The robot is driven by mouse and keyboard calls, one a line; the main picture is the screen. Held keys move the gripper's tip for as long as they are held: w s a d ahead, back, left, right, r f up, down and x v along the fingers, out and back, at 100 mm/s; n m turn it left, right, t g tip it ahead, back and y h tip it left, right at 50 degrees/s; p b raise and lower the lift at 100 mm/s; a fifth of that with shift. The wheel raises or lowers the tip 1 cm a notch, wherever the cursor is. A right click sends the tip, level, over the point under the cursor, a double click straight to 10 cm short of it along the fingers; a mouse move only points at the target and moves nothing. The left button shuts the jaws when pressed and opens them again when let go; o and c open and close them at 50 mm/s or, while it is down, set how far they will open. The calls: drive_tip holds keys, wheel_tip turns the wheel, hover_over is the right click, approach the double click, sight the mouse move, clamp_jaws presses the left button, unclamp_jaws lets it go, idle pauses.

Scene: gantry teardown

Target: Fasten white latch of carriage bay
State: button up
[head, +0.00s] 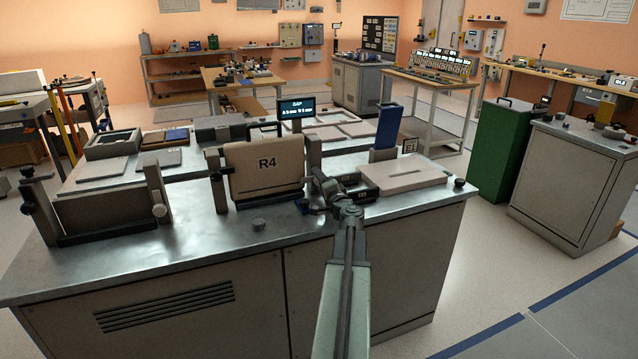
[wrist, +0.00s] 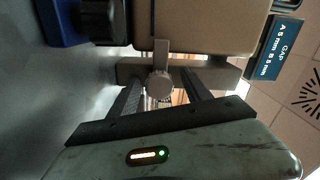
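The carriage, a beige block marked R4 (head: 265,172), stands upright in its bay on the metal bench, between two dark posts. In the wrist view its beige side (wrist: 205,25) fills the top. A pale latch with a short lever and round knob (wrist: 159,86) shows at the bay's post in the wrist view. My gripper (wrist: 162,77) is open, with one dark finger on each side of the knob. Gaps show beside the knob; contact is unclear. In the head view my gripper (head: 325,188) is at the bay's right post (head: 314,158) and hides the latch there.
A second bay (head: 105,212) with knobbed posts stands at the left. A GAP display (head: 296,108) is behind the carriage.

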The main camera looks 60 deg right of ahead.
drive_tip(key=v, duration=0.7)
drive_tip(key=shift+s+a, duration=0.25)
drive_tip(key=shift+a, duration=0.1)
drive_tip(key=shift+d, duration=0.1)
